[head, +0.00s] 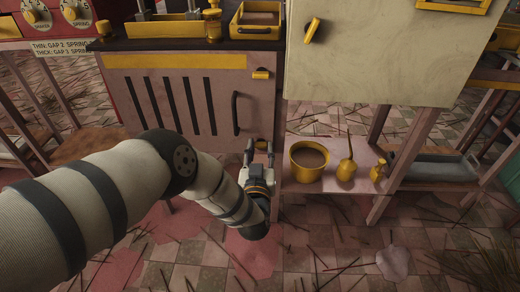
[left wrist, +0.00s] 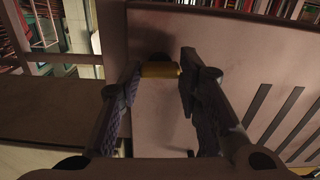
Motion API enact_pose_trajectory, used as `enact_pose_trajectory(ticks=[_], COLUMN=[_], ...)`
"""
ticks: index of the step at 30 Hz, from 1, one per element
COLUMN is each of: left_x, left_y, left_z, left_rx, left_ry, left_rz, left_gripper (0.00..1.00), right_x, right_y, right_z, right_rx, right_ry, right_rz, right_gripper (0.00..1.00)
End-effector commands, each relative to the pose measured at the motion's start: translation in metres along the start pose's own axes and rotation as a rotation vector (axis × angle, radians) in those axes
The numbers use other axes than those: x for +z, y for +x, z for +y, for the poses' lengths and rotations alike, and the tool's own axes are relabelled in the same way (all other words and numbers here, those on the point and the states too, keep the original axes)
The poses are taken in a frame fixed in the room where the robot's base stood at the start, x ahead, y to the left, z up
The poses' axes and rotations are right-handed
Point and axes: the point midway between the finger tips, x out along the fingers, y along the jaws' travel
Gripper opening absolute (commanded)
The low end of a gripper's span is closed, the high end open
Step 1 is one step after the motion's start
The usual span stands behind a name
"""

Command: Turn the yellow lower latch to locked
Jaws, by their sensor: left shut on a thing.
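The yellow lower latch (left wrist: 160,70) sits low on the cabinet door, between the fingertips of my left gripper (left wrist: 161,78) in the left wrist view. It lies crosswise from one finger to the other, and the fingers are shut on it. In the head view my left gripper (head: 261,149) is at the door's lower right corner, where the latch (head: 249,145) shows only in part. The yellow upper latch (head: 261,74) is on the same door, near its top right. My right gripper is not in view.
The pinkish cabinet door (head: 160,115) has dark slots and a dark handle (head: 235,113) above my gripper. To the right, a low shelf (head: 305,185) holds a yellow pot (head: 308,160) and yellow bottles. A pale cabinet (head: 385,60) overhangs it. The tiled floor is strewn with sticks.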

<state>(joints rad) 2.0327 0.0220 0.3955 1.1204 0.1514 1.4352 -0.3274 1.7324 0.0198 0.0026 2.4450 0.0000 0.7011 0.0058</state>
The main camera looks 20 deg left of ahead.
Motion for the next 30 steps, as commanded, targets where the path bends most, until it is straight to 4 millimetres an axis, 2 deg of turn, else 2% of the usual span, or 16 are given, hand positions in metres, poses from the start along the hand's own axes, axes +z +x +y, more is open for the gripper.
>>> enact_pose_trajectory(ticks=[9,23,24,26,30], left_x=[0.0008,0.0013,0.0013,0.0012,0.0009], left_y=[-0.0005,-0.0006,-0.0006,-0.0006,-0.0004], left_z=[0.0005,0.0004,0.0004,0.0004,0.0002], left_rx=[0.002,0.002,0.002,0.002,0.001], left_ry=[0.083,0.094,0.094,0.094,0.093], left_rz=[-0.002,-0.003,-0.003,-0.003,-0.002], left_gripper=[0.04,0.04,0.38,0.52,0.52], right_x=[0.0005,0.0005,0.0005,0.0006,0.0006], right_y=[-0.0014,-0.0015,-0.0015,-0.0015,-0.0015], right_z=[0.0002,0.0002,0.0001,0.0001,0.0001], right_rx=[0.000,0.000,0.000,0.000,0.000], right_ry=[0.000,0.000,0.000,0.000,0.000], right_rz=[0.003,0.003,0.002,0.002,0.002], right_gripper=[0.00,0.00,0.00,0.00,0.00])
